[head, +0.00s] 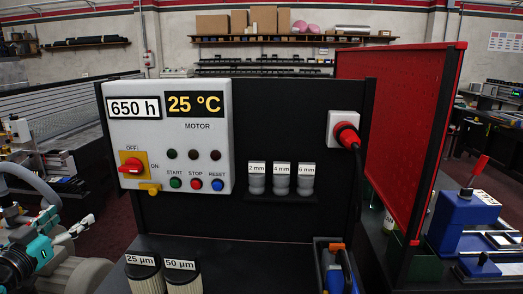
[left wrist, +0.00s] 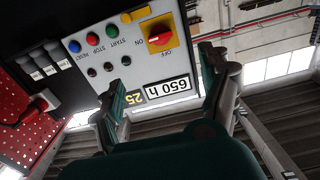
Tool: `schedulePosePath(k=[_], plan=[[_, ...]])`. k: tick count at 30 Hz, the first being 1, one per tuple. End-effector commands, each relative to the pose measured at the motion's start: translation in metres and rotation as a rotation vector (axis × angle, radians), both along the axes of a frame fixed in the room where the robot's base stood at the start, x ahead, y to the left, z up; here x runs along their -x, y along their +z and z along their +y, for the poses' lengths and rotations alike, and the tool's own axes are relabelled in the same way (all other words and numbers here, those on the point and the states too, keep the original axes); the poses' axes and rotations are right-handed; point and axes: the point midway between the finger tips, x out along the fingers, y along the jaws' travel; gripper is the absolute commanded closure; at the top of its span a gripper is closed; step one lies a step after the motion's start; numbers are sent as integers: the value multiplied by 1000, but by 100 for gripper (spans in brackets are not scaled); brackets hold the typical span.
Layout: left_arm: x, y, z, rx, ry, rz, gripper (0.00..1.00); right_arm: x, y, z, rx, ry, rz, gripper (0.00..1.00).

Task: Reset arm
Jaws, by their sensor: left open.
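My left gripper (left wrist: 160,75) is open and empty in the left wrist view, its two teal-and-grey fingers spread in front of the control panel. In the head view it shows partly at the lower left (head: 42,248), left of the panel and apart from it. The grey control panel (head: 212,165) stands upright on a black board; it also shows upside down in the left wrist view (left wrist: 150,68). Its red rotary switch (head: 132,165) sits on a yellow plate near OFF and ON marks. Its labels read 650 h and 25 °C. My right gripper is not in view.
Small cups (head: 281,184) labelled 2, 4 and 6 mm stand on a shelf. A red plug (head: 346,134) sits in a socket at right. Filters (head: 182,275) and a blue-black tool case (head: 338,266) stand in front. A red perforated panel (head: 405,125) rises at right.

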Motion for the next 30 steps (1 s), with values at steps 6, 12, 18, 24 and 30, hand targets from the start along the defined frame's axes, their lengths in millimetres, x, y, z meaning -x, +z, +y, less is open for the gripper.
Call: schedulePosePath(k=[6,12,18,24,30], plan=[[-4,-34,15,10,40,44,21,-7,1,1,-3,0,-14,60],[-6,-75,30,16,82,98,21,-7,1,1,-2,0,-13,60],[-4,-139,49,24,139,185,21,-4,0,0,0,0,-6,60],[15,-248,64,24,211,340,21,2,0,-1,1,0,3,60],[67,-393,59,0,266,563,21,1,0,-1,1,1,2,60]])
